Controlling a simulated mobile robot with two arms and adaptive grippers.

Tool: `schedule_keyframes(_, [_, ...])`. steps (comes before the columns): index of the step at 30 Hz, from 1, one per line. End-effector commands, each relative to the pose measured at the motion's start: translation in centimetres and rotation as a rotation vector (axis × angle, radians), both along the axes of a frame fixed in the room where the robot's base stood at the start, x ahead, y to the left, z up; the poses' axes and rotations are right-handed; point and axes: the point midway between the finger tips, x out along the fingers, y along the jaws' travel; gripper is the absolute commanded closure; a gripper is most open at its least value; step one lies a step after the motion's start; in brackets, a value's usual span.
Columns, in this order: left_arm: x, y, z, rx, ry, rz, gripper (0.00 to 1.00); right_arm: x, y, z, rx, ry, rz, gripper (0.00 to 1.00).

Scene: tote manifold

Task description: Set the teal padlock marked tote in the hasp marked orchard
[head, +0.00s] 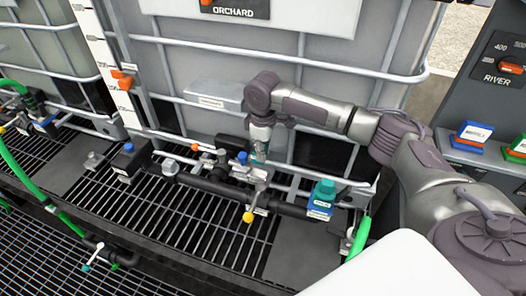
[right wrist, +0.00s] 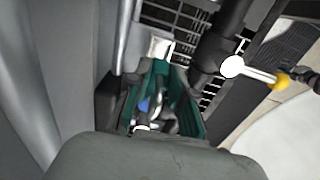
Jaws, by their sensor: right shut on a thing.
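My right gripper (head: 261,150) reaches down over the black pipe from the right, in front of the tank. It is shut on the teal padlock (head: 262,157), of which only a little shows beside the fingers. The ORCHARD sign (head: 234,10) is on the tank above. I cannot make out the hasp clearly; the gripper covers that part of the pipework. My left gripper is not in view.
A black pipe (head: 205,184) runs over the grating, with a yellow-tipped handle (head: 248,217) close by the gripper. Blue (head: 473,134) and green-edged (head: 516,148) blocks stand by the RIVER panel (head: 496,60).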

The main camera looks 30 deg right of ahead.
Motion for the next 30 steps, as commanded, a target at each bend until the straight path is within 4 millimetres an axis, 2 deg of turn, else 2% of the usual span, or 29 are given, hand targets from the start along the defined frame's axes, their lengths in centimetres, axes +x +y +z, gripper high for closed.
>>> schedule_keyframes(1, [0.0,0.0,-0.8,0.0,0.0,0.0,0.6,0.0,0.0,-0.6,0.0,-0.001,0.0,1.0])
schedule_keyframes(5, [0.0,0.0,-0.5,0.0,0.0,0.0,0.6,0.0,0.0,-1.3,0.001,0.002,-0.001,1.0])
schedule_keyframes(30, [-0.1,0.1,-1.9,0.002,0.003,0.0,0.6,0.0,0.0,-7.0,0.001,0.001,-0.001,1.0])
